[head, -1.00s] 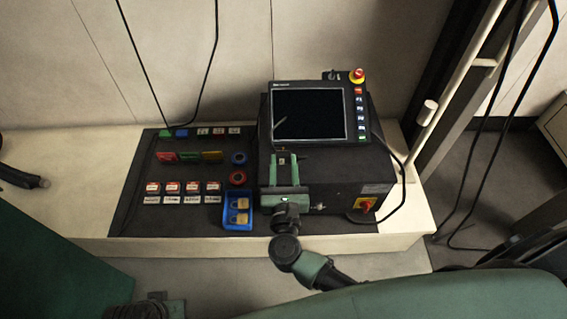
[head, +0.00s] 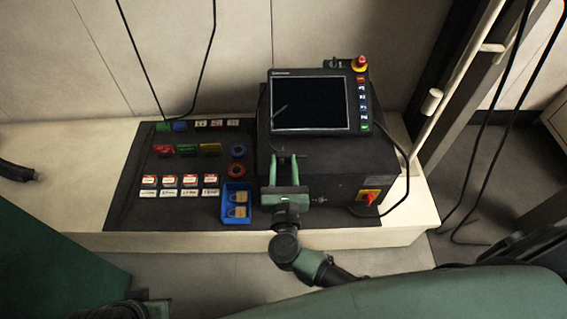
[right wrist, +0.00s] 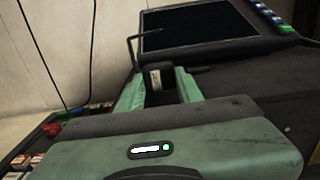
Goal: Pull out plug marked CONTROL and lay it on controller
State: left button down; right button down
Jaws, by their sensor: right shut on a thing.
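The controller (head: 345,160) is a black box with a tilted screen (head: 308,103) on the bench. My right gripper (head: 285,158) is at its left front, with both green fingers pointing toward the box. The right wrist view shows the fingers closed on a small dark plug (right wrist: 155,83) with a pale label. The label is too small to read, and the palm hides part of the plug's surroundings. I cannot tell whether the plug is still seated. A grey-green part at the bottom edge (head: 157,309) appears to be my left gripper, mostly cut off.
A dark mat (head: 130,205) left of the controller holds coloured tags, labelled cards and two tape-like rings. A blue tray (head: 237,222) with padlocks stands close left of my right gripper. A red-yellow switch (head: 369,196) and a black cable are at the controller's right.

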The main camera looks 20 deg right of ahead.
jog(key=c, duration=0.9)
grip_release()
jog(key=shift+o, duration=0.2)
jog(key=v, duration=0.7)
jog(key=shift+s, duration=0.4)
jog(key=shift+a, duration=0.15)
